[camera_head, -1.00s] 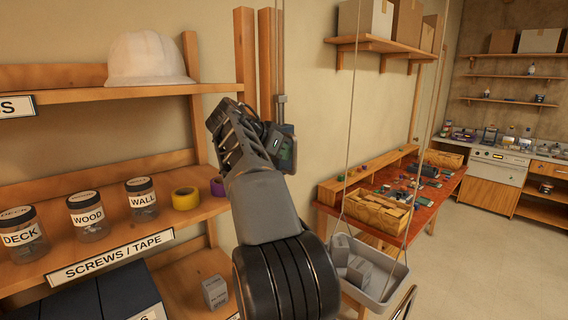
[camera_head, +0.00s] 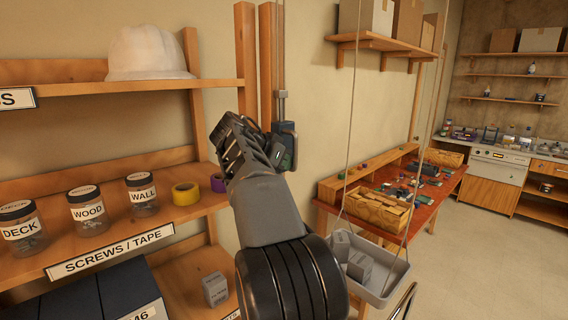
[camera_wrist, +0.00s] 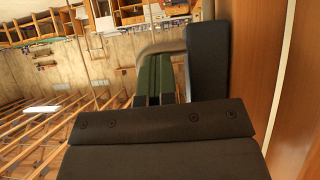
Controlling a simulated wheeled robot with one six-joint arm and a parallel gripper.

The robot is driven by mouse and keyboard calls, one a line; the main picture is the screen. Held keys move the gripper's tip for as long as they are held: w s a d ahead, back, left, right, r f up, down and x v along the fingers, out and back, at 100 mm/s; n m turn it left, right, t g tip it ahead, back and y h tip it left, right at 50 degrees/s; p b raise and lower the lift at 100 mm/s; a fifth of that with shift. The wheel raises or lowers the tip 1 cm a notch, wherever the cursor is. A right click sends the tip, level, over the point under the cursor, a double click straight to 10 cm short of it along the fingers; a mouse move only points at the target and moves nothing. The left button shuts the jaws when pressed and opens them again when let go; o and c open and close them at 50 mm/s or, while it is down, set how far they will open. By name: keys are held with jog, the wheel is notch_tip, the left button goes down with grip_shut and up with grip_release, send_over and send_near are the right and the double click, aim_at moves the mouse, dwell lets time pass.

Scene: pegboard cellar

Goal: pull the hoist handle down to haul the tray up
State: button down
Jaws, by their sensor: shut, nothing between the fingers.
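A dark hoist handle block (camera_head: 289,132) is on a vertical metal rod against the wooden post, and its far side is partly hidden by my gripper. My gripper (camera_head: 277,152) is just left of and in front of the block; whether they touch is unclear. In the wrist view my two green-black fingers (camera_wrist: 158,62) are together with nothing between them, and a dark slab (camera_wrist: 207,62), apparently the handle, stands right beside them.
A shelf (camera_head: 130,240) with labelled jars (camera_head: 88,210), tape rolls (camera_head: 186,194) and a white hard hat (camera_head: 147,54) stands close on the left. A red-topped workbench (camera_head: 425,200) stands behind the tray. Floor (camera_head: 490,260) is open on the right.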

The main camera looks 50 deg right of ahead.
notch_tip(320, 180, down, 54)
jog(key=b, duration=4.8)
jog(key=shift+r, duration=0.15)
jog(key=d+r+p+v, duration=0.1)
jog(key=p+v, duration=0.5)
jog(key=v, duration=0.7)
jog(key=shift+d+r, duration=0.25)
jog(key=shift+r, duration=0.5)
